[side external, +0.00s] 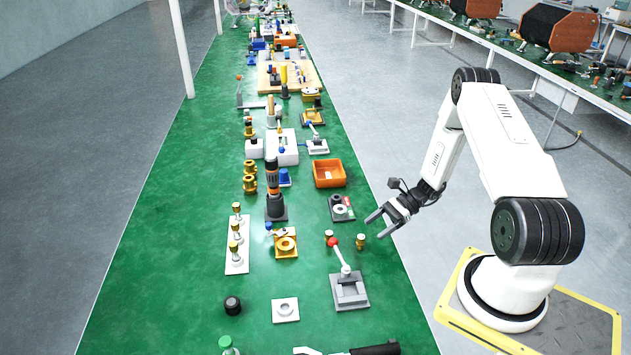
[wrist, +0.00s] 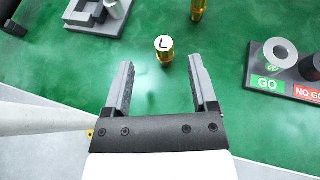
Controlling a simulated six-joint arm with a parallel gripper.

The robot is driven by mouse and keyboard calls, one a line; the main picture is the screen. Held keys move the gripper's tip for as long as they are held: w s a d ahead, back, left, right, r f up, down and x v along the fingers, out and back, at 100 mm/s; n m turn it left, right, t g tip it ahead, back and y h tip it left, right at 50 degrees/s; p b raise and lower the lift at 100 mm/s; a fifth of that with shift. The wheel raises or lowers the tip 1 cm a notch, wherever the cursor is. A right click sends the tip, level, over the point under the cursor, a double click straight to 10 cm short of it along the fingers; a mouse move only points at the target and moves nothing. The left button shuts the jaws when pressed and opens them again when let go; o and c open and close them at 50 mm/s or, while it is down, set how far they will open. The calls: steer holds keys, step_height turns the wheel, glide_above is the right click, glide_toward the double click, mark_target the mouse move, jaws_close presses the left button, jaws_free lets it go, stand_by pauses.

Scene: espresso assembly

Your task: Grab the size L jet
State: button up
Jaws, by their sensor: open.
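The size L jet (wrist: 164,46) is a small brass piece with a white top marked "L", standing upright on the green table in the wrist view. My gripper (wrist: 164,85) is open and empty, with the jet ahead of the gap between its fingers and apart from them. In the side view my gripper (side external: 374,226) hangs near the table's right edge. A small brass piece with a pale top, apparently the same jet (side external: 361,241), stands just below the fingers there. A second brass piece (side external: 329,238) stands to its left; it also shows at the top of the wrist view (wrist: 198,9).
A GO/NO GO gauge block (wrist: 287,72) lies right of the jet in the wrist view. An orange bin (side external: 329,174) stands farther back. Green table around the jet is clear.

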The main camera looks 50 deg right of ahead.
mark_target(355, 250)
steer(key=shift+s+d+f+m+t, duration=0.1)
steer(key=shift+d+f+m+t, duration=0.2)
steer(key=shift+d+m+t, duration=0.1)
steer(key=shift+x, duration=1.35)
steer(key=shift+x, duration=2.6)
jaws_close()
